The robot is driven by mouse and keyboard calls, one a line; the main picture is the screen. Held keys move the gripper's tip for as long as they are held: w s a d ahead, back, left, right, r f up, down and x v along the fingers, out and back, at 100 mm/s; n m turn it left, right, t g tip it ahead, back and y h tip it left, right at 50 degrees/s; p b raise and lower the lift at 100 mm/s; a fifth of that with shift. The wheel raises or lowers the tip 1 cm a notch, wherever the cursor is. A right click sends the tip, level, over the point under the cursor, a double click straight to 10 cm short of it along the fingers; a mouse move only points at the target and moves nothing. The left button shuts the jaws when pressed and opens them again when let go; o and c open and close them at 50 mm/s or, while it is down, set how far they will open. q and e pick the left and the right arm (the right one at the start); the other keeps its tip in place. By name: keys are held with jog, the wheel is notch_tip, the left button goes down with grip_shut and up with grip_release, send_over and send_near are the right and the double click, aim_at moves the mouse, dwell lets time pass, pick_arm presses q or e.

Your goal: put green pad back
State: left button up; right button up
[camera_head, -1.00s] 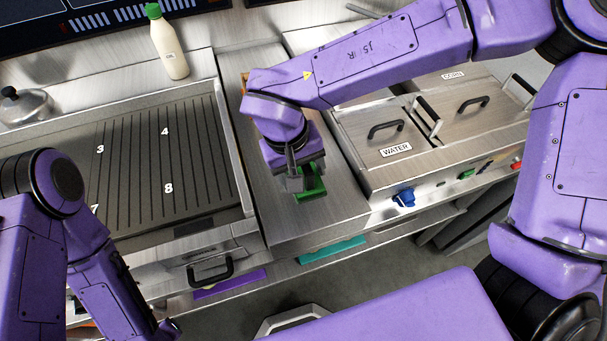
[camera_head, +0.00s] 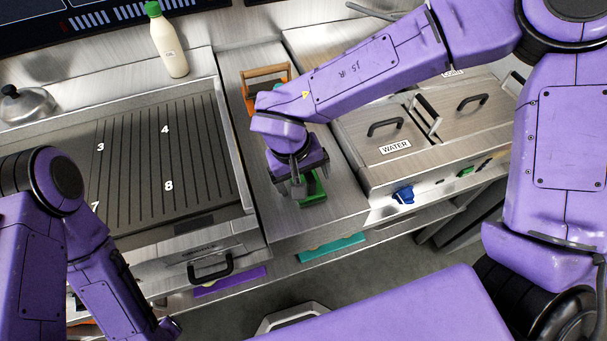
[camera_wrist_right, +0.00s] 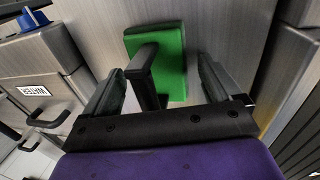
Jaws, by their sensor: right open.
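The green pad (camera_head: 313,188) lies on the steel counter strip between the griddle and the lidded bins. In the right wrist view the green pad (camera_wrist_right: 174,50) has a dark upright handle (camera_wrist_right: 146,72). My right gripper (camera_head: 297,190) is right over the pad and hides part of it. In the right wrist view my right gripper (camera_wrist_right: 161,68) is open, with one finger on each side of the handle and gaps between. My left gripper (camera_head: 170,328) is low at the left edge, only partly seen; its jaws cannot be made out.
The ridged griddle (camera_head: 150,165) is left of the pad. A wooden-handled orange item (camera_head: 264,82) stands behind my right arm. The WATER bin (camera_head: 385,150) is at the right, with a blue knob (camera_head: 404,195) below. Purple (camera_head: 230,282) and teal (camera_head: 331,248) strips show along the front.

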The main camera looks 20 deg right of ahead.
notch_tip(320, 180, up, 12)
jog(key=a, duration=0.2)
jog(key=shift+a, duration=0.15)
jog(key=shift+s, duration=0.1)
